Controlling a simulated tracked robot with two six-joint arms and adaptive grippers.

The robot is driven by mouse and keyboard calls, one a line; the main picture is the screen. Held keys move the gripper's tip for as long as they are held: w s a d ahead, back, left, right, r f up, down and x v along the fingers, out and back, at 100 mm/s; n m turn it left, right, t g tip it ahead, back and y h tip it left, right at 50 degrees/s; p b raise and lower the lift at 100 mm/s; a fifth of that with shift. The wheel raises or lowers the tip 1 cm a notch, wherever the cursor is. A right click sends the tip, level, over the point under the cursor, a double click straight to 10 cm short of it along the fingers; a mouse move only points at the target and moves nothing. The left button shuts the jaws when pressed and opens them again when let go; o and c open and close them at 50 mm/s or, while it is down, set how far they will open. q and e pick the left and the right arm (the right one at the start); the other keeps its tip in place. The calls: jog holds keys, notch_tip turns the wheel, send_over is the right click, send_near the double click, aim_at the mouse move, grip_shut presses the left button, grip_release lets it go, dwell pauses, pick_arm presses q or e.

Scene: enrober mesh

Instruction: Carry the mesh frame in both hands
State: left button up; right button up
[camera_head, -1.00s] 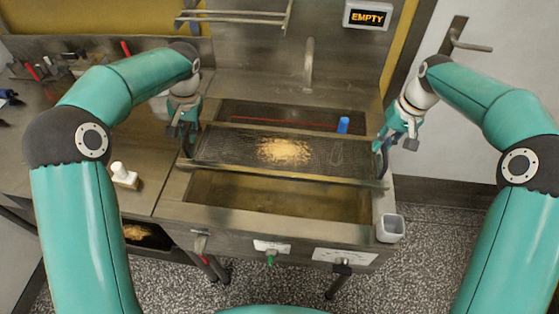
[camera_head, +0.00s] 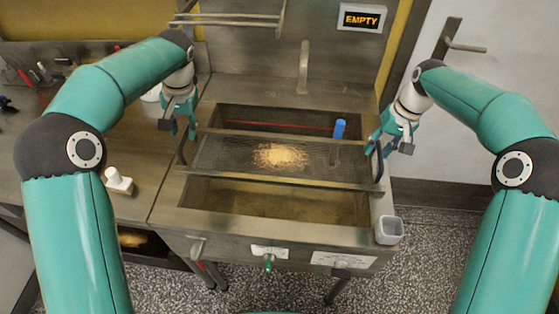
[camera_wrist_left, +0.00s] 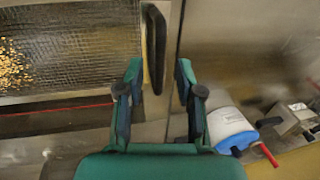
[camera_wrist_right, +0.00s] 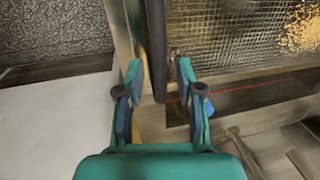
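The mesh frame (camera_head: 215,155) lies across the steel basin, with a pile of yellow crumbs (camera_head: 280,156) on its mesh. It has a black handle at each end. My left gripper (camera_head: 182,132) is over the left end; in the left wrist view its fingers are open, with the left handle (camera_wrist_left: 155,45) between them and gaps at the sides. My right gripper (camera_head: 378,148) is at the right end; in the right wrist view its fingers are open on both sides of the right handle (camera_wrist_right: 156,45). I cannot tell whether any finger touches a handle.
A steel basin (camera_head: 280,204) shows in front of the frame. A blue-topped object (camera_head: 339,129) stands near its back right. A tap (camera_head: 303,68), a rack (camera_head: 235,18) and a sign reading EMPTY (camera_head: 361,17) are behind. A small grey cup (camera_head: 389,230) hangs at the front right corner.

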jog(key=shift+r, duration=0.15)
pick_arm(q)
notch_tip(320, 180, up, 7)
jog(key=d, duration=0.1)
jog(key=shift+d+r, duration=0.15)
jog(key=shift+d, duration=0.15)
pick_arm(e)
notch_tip(320, 180, up, 11)
jog(key=d, duration=0.2)
jog(key=shift+d+r, duration=0.15)
jog(key=shift+d, duration=0.05)
